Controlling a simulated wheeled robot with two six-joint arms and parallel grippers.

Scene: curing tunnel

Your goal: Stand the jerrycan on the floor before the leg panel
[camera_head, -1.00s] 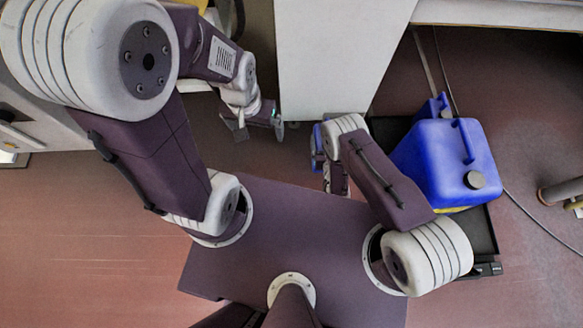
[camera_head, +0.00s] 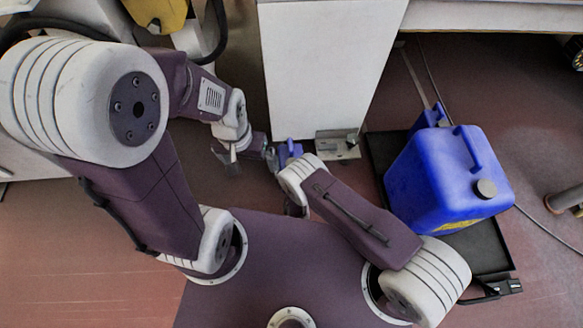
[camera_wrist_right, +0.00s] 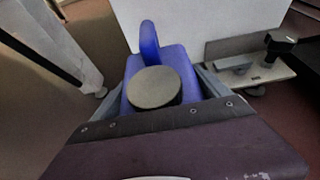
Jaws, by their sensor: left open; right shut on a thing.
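A small blue jerrycan (camera_head: 288,151) shows in the head view in front of the white leg panel (camera_head: 325,70), partly hidden by my right arm. In the right wrist view, the jerrycan (camera_wrist_right: 178,65) has a dark round cap and an upright handle, and sits between the fingers of my right gripper (camera_wrist_right: 155,88). That gripper is shut on it. Its underside is hidden, so I cannot tell whether it touches the floor. The leg panel (camera_wrist_right: 225,28) stands just behind it. My left gripper (camera_head: 250,154) is open and empty, just left of the jerrycan.
A large blue can (camera_head: 440,180) stands on a black tray (camera_head: 488,243) at the right. A metal foot plate (camera_head: 340,150) lies at the panel's base, right of the jerrycan. A cable runs over the floor at the right. A yellow object (camera_head: 158,14) is at the top left.

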